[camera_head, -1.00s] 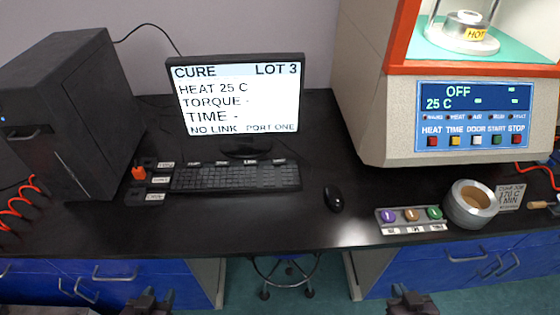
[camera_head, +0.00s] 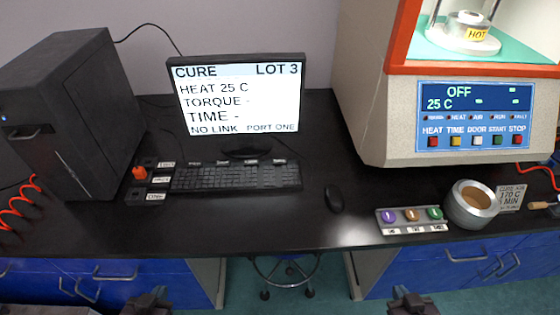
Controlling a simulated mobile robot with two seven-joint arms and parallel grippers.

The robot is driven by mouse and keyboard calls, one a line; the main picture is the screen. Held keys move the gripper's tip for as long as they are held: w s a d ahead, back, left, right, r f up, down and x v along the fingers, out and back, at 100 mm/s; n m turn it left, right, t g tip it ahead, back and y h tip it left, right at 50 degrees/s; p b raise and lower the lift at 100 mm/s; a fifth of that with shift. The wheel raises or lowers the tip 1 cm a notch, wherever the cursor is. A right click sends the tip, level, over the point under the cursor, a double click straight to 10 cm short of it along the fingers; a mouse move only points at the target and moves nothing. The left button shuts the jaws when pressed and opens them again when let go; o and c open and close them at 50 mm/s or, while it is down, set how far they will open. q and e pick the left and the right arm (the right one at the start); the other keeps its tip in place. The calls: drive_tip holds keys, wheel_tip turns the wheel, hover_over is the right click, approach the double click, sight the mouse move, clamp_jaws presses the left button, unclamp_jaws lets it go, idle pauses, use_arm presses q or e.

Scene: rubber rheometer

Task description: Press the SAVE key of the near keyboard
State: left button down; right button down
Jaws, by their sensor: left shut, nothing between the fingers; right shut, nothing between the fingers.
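The black keyboard (camera_head: 235,178) lies on the dark bench in front of the monitor. Several small labels stand along its back edge; they are too small to read, so I cannot tell which one marks SAVE. My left gripper (camera_head: 148,301) is at the bottom edge of the view, in front of the bench and well short of the keyboard. My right gripper (camera_head: 408,301) is at the bottom edge further right, also in front of the bench. Both grippers are shut and empty, and both are only partly in view.
The monitor (camera_head: 238,97) reads CURE, LOT 3, NO LINK. A mouse (camera_head: 334,199), a tray of coloured pieces (camera_head: 412,228) and a metal ring (camera_head: 470,205) are to the right. The rheometer (camera_head: 470,120) reads OFF.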

drive_tip(key=shift+w+r, duration=0.1)
drive_tip(key=shift+w, duration=0.05)
drive_tip(key=shift+s, duration=0.25)
drive_tip(key=shift+s+f, duration=0.2)
drive_tip(key=shift+f, duration=0.05)
drive_tip(key=shift+w, duration=0.1)
idle(0.4)
